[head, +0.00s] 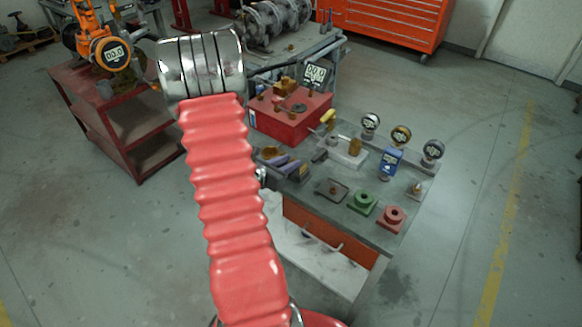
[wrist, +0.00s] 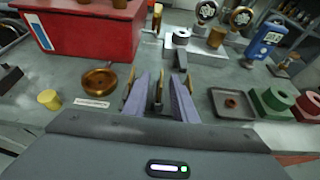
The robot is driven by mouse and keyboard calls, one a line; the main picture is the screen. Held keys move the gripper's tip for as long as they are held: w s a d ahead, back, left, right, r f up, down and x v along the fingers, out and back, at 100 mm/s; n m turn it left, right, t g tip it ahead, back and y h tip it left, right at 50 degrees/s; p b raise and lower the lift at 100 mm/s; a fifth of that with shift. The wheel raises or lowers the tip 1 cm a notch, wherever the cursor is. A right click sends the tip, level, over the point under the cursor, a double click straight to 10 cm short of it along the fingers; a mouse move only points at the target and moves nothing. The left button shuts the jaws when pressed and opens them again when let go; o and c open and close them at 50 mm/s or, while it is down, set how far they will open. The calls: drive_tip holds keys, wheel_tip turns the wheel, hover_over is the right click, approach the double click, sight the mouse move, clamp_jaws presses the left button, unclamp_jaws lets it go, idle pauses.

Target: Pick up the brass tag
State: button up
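I cannot pick out the brass tag for certain. A round brass-coloured dish (wrist: 100,80) lies on the bench left of my gripper (wrist: 158,92) in the wrist view; it also shows in the head view (head: 270,152). A pale label strip (wrist: 92,102) lies just in front of the dish. My gripper's two purple-grey fingers are apart and point forward, low over the bench. A narrow dark piece with a brownish top (wrist: 158,80) shows between them; I cannot tell whether it touches them. In the head view my gripper (head: 281,163) is small, beside the red box.
A red box (head: 290,115) stands behind my gripper. To the right are a dark square tray (wrist: 232,103), a green block (wrist: 270,100), a red block (head: 392,218) and several gauges (head: 401,135). A small yellow cylinder (wrist: 49,99) is at the left.

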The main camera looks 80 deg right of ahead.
drive_tip(key=shift+c, duration=0.5)
clamp_jaws()
drive_tip(key=shift+r, duration=0.15)
drive_tip(key=shift+r, duration=4.9)
